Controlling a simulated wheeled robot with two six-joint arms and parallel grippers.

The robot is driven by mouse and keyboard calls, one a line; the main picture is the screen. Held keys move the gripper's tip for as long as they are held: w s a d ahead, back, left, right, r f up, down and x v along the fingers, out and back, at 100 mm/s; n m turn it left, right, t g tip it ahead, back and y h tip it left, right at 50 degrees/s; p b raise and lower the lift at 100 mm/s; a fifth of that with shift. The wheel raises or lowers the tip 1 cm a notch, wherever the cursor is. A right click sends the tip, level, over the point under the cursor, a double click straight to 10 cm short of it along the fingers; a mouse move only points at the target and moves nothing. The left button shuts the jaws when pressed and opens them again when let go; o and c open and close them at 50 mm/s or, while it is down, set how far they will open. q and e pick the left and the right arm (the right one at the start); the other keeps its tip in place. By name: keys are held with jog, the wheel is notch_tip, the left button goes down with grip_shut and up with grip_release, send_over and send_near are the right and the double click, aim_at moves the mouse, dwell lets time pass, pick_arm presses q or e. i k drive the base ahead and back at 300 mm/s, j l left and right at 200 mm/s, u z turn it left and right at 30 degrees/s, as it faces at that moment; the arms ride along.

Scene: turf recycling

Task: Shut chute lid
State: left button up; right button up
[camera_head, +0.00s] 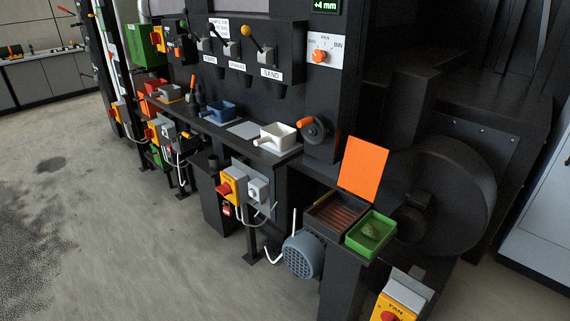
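The orange chute lid (362,169) stands raised, tilted slightly back, at the right of the machine. In front of it is the open chute (336,214), a dark box with brown slats inside. A green tray (352,243) holding a green lump (374,231) sits at the chute's right side. Neither of my grippers is in view.
A shelf to the left bears a white scoop (279,136), a blue scoop (219,111) and other small items. An orange-handled crank (314,127) sticks out left of the lid. Yellow switch boxes and a grey motor (303,254) are lower down. The floor at left is clear.

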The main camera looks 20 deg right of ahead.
aim_at(362, 169)
jog(key=l+u, duration=0.25)
jog(key=u, duration=0.25)
jog(key=l+u, duration=0.25)
jog(key=u, duration=0.25)
jog(key=l+u, duration=0.2)
jog(key=u, duration=0.3)
jog(key=k+l, duration=0.2)
jog(key=l, duration=0.15)
jog(key=k+l, duration=0.15)
jog(key=l, duration=0.2)
jog(key=k+l, duration=0.2)
jog(key=l, duration=0.15)
jog(key=k+l, duration=0.15)
jog(key=l, duration=0.2)
jog(key=k+l, duration=0.2)
jog(key=l, duration=0.15)
jog(key=k+l, duration=0.15)
jog(key=l, duration=0.2)
